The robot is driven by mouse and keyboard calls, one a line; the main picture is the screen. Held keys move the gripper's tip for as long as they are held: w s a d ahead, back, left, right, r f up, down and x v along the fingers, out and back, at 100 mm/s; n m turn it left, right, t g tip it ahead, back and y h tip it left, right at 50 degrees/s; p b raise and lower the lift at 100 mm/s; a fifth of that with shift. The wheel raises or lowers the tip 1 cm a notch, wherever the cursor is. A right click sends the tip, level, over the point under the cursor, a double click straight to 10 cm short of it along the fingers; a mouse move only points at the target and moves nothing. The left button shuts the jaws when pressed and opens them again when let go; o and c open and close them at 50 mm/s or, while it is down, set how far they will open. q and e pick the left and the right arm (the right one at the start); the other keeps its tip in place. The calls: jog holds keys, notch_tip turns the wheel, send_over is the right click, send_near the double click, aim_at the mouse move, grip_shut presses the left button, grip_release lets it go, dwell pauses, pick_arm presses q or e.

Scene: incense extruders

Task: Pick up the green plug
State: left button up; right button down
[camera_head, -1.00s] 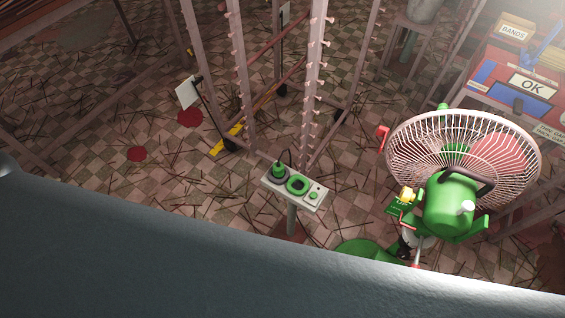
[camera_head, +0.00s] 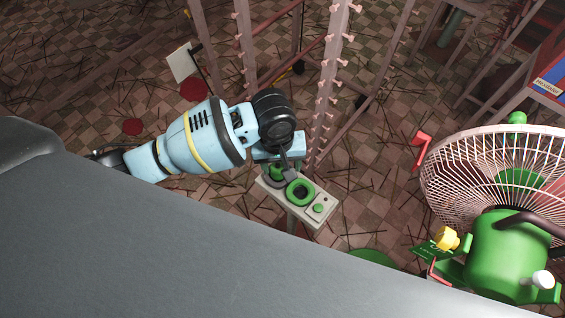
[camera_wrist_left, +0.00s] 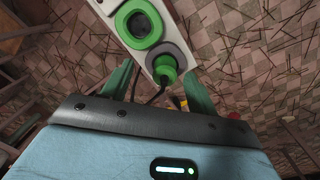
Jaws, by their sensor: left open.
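The green plug (camera_head: 277,172) sits in the dark round socket at the left end of a pale outlet box (camera_head: 328,201), partly hidden by my left gripper. In the left wrist view the plug (camera_wrist_left: 165,68) stands on the box (camera_wrist_left: 181,12) with its dark cord beside it. My left gripper (camera_head: 284,160) is just above and behind that end of the box. In the wrist view its two teal fingers (camera_wrist_left: 158,84) are spread, one on each side of the plug's near end, with no visible grip on it. My right gripper is not in view.
An empty green-ringed socket (camera_head: 300,192) and a green button (camera_head: 318,209) are on the same box, which stands on a post. A pink rack with pegs (camera_head: 328,85) rises close behind it. A green fan (camera_head: 507,255) stands to the right.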

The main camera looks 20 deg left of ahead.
aim_at(278, 166)
pick_arm(q)
jog(key=shift+w+a+r+n+y, duration=0.35)
jog(key=shift+w+a+r, duration=0.3)
jog(key=shift+w, duration=0.25)
jog(key=shift+f+b, duration=0.3)
jog(key=shift+f, duration=1)
jog(key=shift+s+a+f+b, duration=0.15)
jog(key=shift+f+b, duration=0.7)
jog(key=shift+f, duration=1.8)
jog(key=c, duration=1.1)
jog(key=shift+r, duration=0.1)
